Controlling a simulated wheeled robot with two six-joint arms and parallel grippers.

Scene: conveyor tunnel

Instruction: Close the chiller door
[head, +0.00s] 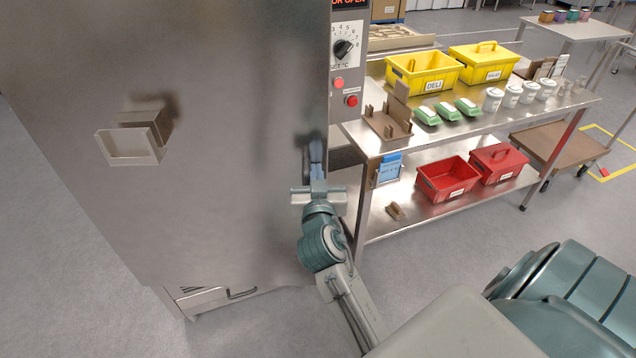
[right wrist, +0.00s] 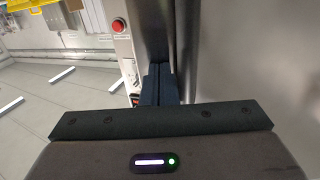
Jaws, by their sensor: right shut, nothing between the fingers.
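The chiller door (head: 225,110) is a large brushed-steel panel filling the left of the head view, with a pale box-shaped handle (head: 132,144) on its face. It also fills the right of the right wrist view (right wrist: 235,50). The display beside it reads "OPEN" in red; how far it stands open is hard to tell. My right gripper (head: 316,155) is by the door's right edge, well away from the handle. Its fingers (right wrist: 160,85) are together and empty, close to the steel; contact cannot be told. My left gripper is not in view.
The control panel (head: 345,75) with dial and red buttons is right of the door. A steel table (head: 375,145) with yellow bins (head: 422,72), green boxes, cups and red bins (head: 446,180) below stands at right. A brown cart (head: 560,145) is beyond. Floor at left is clear.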

